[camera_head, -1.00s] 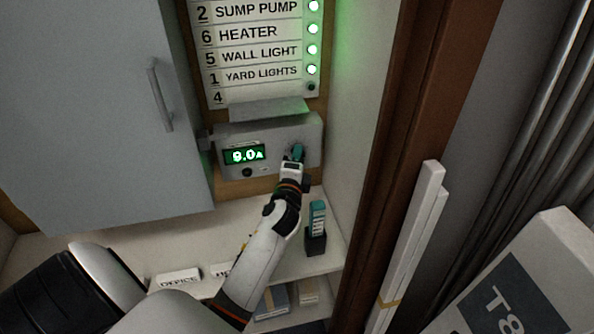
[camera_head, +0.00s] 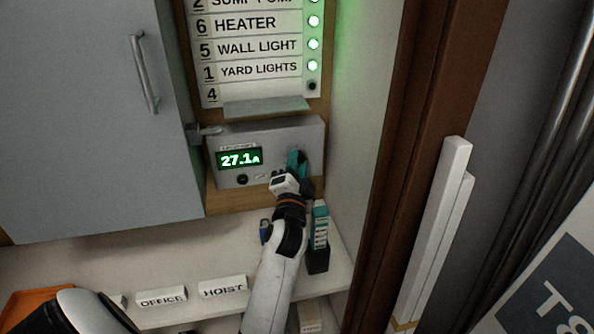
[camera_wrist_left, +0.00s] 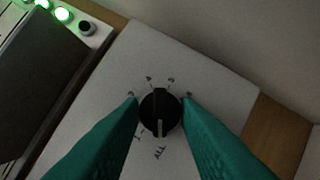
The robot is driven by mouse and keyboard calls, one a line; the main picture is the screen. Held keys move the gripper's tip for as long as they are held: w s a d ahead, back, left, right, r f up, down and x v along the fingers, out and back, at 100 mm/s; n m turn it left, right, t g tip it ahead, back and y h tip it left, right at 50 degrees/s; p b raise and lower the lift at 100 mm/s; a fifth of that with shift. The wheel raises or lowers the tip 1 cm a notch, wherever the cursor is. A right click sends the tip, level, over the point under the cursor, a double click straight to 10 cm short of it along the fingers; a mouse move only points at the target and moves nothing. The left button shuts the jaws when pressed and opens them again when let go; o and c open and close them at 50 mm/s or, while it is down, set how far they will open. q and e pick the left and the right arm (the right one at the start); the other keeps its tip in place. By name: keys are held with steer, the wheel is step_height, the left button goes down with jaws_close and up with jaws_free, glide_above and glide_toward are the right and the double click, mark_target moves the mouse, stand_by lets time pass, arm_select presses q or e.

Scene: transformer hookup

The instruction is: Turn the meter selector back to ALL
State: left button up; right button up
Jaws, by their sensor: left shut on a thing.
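The meter (camera_head: 285,135) is a grey box under the circuit list, and its green display (camera_head: 240,159) reads 27.1A. The selector knob (camera_wrist_left: 160,112) is round and black with a white pointer line. The line points down in the left wrist view, toward the ALL mark (camera_wrist_left: 160,153). My left gripper (camera_head: 296,160) is at the right part of the meter. Its teal fingers, also in the left wrist view (camera_wrist_left: 160,110), are shut on the knob's two sides. In the head view the gripper hides the knob. My right gripper is out of view.
A grey cabinet door (camera_head: 80,120) with a handle is left of the meter. Below, a shelf (camera_head: 190,262) carries OFFICE (camera_head: 160,299) and HOIST (camera_head: 222,287) labels. A black holder (camera_head: 317,260) stands right of my arm. White strips (camera_head: 435,225) lean at right.

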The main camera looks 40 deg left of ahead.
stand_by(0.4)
arm_select(q)
steer(key=o, duration=1)
steer(key=shift+c, duration=0.2)
